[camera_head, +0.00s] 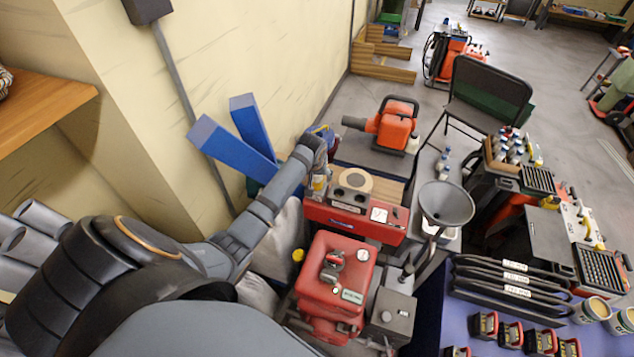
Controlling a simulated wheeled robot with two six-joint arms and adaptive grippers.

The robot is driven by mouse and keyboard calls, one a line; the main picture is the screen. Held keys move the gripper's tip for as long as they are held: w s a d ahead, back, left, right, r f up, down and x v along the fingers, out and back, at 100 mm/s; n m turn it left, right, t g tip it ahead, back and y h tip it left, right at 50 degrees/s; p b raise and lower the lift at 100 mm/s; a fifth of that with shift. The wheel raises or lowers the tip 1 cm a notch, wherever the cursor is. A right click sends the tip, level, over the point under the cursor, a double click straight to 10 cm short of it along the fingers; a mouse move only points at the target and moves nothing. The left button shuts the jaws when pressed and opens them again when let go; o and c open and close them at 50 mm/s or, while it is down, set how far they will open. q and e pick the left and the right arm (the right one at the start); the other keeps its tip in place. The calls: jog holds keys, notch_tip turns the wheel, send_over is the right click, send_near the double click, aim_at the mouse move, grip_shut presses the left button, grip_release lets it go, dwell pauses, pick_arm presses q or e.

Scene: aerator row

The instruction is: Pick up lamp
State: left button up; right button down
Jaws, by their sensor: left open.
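A grey cone-shaped head (446,204) on a thin stem stands right of centre; it looks like the lamp, though I cannot be sure. Its wide round opening faces up, and its stem runs down toward a small grey box. My left arm reaches in from the left, and my left gripper (319,184) is open at the left end of a red case, well left of the lamp and apart from it. The fingers are small and partly hidden against the clutter. My right gripper is not in view.
The red case (345,222) bears a tape roll (352,180). A red engine unit (335,275) stands in front and an orange blower (392,125) behind. Blue beams (232,150) lean on the wall. A blue table (465,318) with black bars is at right.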

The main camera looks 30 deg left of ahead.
aim_at(316, 178)
pick_arm(q)
jog(key=shift+w+a+f, duration=0.1)
jog(key=shift+w+f, duration=0.1)
jog(key=shift+f, duration=0.3)
jog(key=x, duration=0.3)
jog(key=shift+w+a+f+b, duration=0.1)
jog(key=shift+w+f+b, duration=0.15)
jog(key=shift+f+b, duration=0.05)
jog(key=shift+w+f, duration=0.1)
jog(key=shift+f, duration=0.05)
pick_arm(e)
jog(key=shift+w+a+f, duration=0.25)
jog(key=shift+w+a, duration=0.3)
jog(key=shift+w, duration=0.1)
pick_arm(q)
jog(key=shift+c, duration=1.3)
jog(key=c, duration=1)
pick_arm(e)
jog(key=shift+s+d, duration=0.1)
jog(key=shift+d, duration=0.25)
